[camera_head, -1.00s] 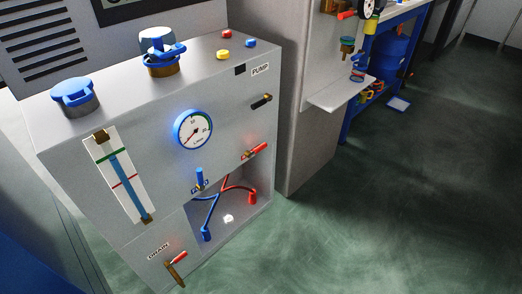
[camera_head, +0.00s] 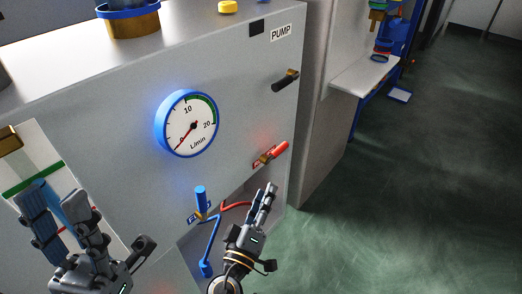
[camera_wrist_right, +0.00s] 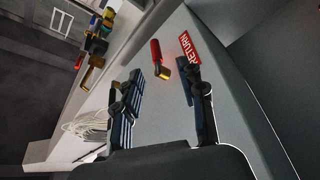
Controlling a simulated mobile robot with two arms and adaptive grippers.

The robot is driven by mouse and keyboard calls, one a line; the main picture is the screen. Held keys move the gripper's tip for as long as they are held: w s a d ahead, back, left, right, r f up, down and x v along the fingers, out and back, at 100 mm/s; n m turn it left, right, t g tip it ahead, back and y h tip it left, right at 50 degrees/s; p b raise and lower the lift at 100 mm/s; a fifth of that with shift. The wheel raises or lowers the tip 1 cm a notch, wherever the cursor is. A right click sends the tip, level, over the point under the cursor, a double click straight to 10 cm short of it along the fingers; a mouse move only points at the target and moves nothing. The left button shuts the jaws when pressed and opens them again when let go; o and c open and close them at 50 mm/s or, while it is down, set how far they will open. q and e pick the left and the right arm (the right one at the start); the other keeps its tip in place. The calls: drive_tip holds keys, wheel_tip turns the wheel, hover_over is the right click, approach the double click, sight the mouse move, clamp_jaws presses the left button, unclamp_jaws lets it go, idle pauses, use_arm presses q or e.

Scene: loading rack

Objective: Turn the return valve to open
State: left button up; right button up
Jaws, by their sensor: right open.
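The return valve has a red handle (camera_head: 277,152) on a brass stem, on the front of the grey cabinet (camera_head: 135,110). In the head view the handle slants up to the right along its red label. In the right wrist view the handle (camera_wrist_right: 155,52) and the red RETURN label (camera_wrist_right: 189,48) lie beyond the fingertips, the handle roughly between them. My right gripper (camera_head: 268,190) is open and empty, just below the valve in the head view, apart from it. My left gripper (camera_head: 60,190) is open and empty in front of the level gauge, at the lower left.
A blue-handled valve (camera_head: 201,198) sits left of and below the red one. Blue and red hoses (camera_head: 236,206) run in the recess beneath. A round flow dial (camera_head: 188,123) and a black PUMP switch (camera_head: 285,81) are higher up. Open floor (camera_head: 400,200) lies to the right.

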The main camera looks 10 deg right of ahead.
sight(280, 146)
drive_tip(key=x, duration=0.4)
drive_tip(key=r+b+x, duration=0.1)
drive_tip(key=x, duration=0.8)
drive_tip(key=shift+w+r, duration=0.35)
clamp_jaws()
